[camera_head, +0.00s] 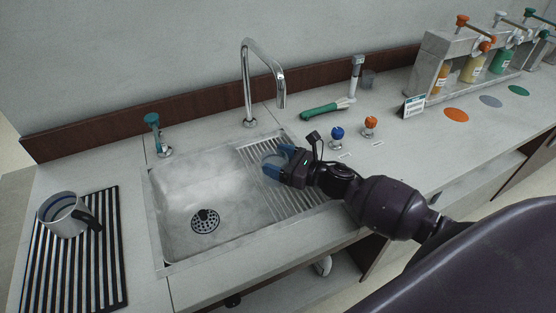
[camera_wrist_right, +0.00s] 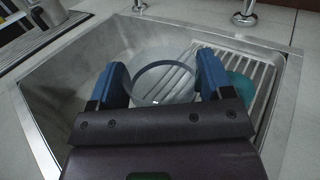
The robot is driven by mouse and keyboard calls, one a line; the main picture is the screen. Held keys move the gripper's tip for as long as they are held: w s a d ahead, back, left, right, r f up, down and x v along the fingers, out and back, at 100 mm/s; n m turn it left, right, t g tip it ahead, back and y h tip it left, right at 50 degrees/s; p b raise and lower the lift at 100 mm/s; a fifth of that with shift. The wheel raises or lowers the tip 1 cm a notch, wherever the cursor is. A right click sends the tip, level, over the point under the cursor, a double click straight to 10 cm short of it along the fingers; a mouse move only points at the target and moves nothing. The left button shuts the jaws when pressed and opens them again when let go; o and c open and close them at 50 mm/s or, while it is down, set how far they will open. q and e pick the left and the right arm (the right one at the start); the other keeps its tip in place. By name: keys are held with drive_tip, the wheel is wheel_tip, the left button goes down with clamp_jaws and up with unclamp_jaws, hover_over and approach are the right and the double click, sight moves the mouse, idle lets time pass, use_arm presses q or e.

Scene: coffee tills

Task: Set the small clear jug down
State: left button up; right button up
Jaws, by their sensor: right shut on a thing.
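My right gripper (camera_head: 278,160) is shut on the small clear jug (camera_head: 268,158), its blue fingers on either side of it. In the right wrist view, the jug's round rim (camera_wrist_right: 165,82) shows between the fingertips (camera_wrist_right: 160,85). The jug is over the ribbed drainer (camera_head: 300,195) at the right of the steel sink (camera_head: 165,195). I cannot tell whether its base touches the ribs. My left gripper is not in view.
A tall tap (camera_head: 248,85) stands behind the sink. Blue (camera_head: 337,133) and orange (camera_head: 370,124) knobs stand right of the sink. A teal thing (camera_wrist_right: 240,88) lies beside my finger in the wrist view.

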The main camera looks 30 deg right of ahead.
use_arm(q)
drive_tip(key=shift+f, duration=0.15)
use_arm(e)
drive_tip(key=shift+f, duration=0.1)
drive_tip(key=o, duration=0.9)
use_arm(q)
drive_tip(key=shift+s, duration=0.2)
use_arm(e)
drive_tip(key=shift+o, duration=0.2)
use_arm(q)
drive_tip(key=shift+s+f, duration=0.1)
use_arm(e)
drive_tip(key=shift+s+d, duration=0.15)
drive_tip(key=shift+s, duration=0.1)
drive_tip(key=b+v, duration=0.1)
drive_tip(key=v, duration=1)
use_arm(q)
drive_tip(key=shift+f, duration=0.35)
use_arm(e)
drive_tip(key=shift+s+d, duration=0.1)
drive_tip(key=shift+d, duration=0.1)
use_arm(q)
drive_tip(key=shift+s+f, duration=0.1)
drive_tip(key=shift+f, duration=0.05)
